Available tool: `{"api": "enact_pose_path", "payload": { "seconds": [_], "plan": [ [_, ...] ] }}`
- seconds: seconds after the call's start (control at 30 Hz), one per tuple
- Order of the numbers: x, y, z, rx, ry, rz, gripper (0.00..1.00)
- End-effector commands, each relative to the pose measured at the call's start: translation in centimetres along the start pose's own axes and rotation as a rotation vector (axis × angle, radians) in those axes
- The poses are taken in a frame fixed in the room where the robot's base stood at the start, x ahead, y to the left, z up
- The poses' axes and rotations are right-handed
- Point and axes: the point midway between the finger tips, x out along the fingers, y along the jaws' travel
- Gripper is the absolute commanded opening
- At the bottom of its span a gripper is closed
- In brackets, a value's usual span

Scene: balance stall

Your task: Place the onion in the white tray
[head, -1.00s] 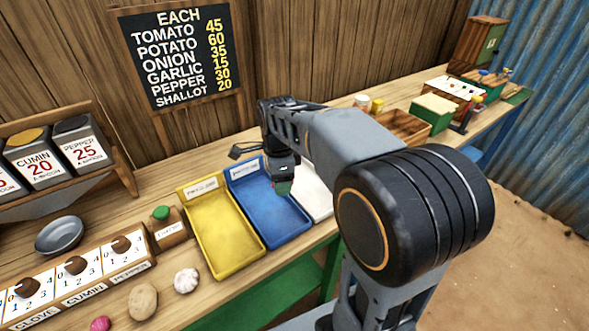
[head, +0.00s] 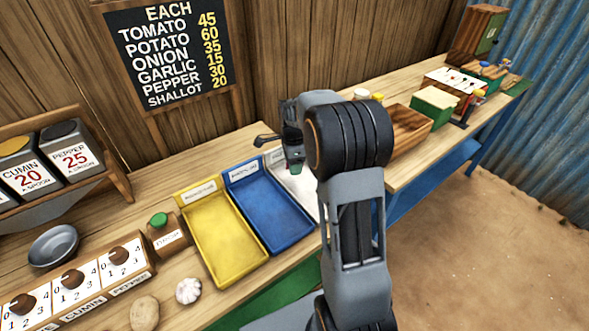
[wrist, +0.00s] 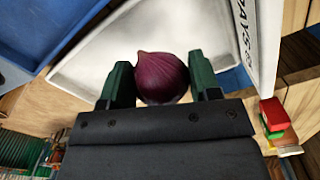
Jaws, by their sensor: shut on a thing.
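My gripper (head: 294,165) is shut on a purple-red onion (wrist: 162,78), which shows between the two green fingers in the wrist view. The onion cannot be made out in the head view. The white tray (head: 304,194) stands right of the blue tray, mostly hidden behind my arm and gripper in the head view. In the wrist view the white tray (wrist: 105,55) lies beyond the fingers, with the onion seen against its floor. I cannot tell how high the onion is above it.
The blue tray (head: 268,207) and yellow tray (head: 222,235) stand left of the white tray. A garlic (head: 188,290) and a potato (head: 144,313) lie at the counter's front. A wooden crate (head: 408,128) and green box (head: 436,106) stand to the right.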

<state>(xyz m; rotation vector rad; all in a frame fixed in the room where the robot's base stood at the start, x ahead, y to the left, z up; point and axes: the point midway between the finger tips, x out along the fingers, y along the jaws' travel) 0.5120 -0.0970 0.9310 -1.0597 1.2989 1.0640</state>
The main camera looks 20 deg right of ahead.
Motion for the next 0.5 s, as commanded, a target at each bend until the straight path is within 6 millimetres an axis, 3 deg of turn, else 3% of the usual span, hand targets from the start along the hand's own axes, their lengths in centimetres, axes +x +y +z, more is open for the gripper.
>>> {"api": "enact_pose_path", "payload": {
  "seconds": [0.33,0.5],
  "plan": [
    [1.5,-1.0,-0.7,0.002,0.000,0.001,0.33],
    [3.8,-0.9,-0.7,0.001,0.000,0.003,0.33]
  ]
}}
